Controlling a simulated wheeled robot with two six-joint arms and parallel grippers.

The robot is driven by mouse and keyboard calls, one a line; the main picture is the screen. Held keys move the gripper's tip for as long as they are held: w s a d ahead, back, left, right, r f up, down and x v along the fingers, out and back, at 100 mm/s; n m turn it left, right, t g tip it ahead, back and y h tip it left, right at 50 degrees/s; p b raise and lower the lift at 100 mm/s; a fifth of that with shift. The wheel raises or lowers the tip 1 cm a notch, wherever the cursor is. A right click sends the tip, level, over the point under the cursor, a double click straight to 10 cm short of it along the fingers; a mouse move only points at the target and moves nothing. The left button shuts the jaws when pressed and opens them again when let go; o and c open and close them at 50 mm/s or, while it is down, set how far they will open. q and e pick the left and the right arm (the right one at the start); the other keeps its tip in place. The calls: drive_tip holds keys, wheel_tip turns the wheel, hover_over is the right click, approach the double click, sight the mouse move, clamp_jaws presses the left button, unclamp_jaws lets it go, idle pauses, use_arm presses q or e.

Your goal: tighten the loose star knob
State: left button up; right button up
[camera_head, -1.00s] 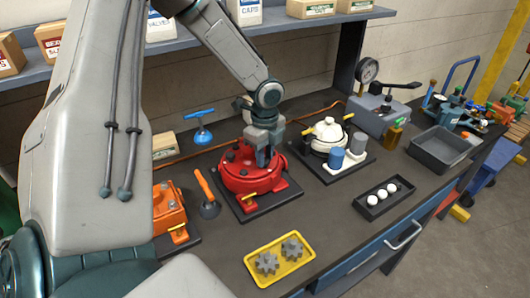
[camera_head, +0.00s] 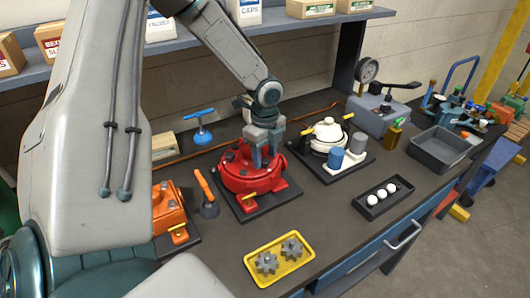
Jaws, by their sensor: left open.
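A red round motor (camera_head: 243,183) with dark knobs on its top sits on a black base plate in the middle of the bench. My left gripper (camera_head: 265,163) points down over the right part of the motor's top. Its jaws are open, and the fingertips are close to the top face. The gripper hides that part of the motor, so I cannot tell which knob is under it or whether the fingers touch it. My right gripper is not in view.
An orange motor (camera_head: 168,208) stands to the left and a white one (camera_head: 326,133) to the right. A yellow tray (camera_head: 296,270) with two grey gears (camera_head: 267,262) lies in front. A black tray (camera_head: 369,209) holds white balls. A grey bin (camera_head: 440,146) stands farther right.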

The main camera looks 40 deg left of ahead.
sight(265, 160)
use_arm(q)
wheel_tip(265, 160, up, 11)
drive_tip(key=b, duration=0.1)
drive_tip(key=shift+b, duration=0.3)
drive_tip(key=shift+f, duration=0.1)
idle(1.3)
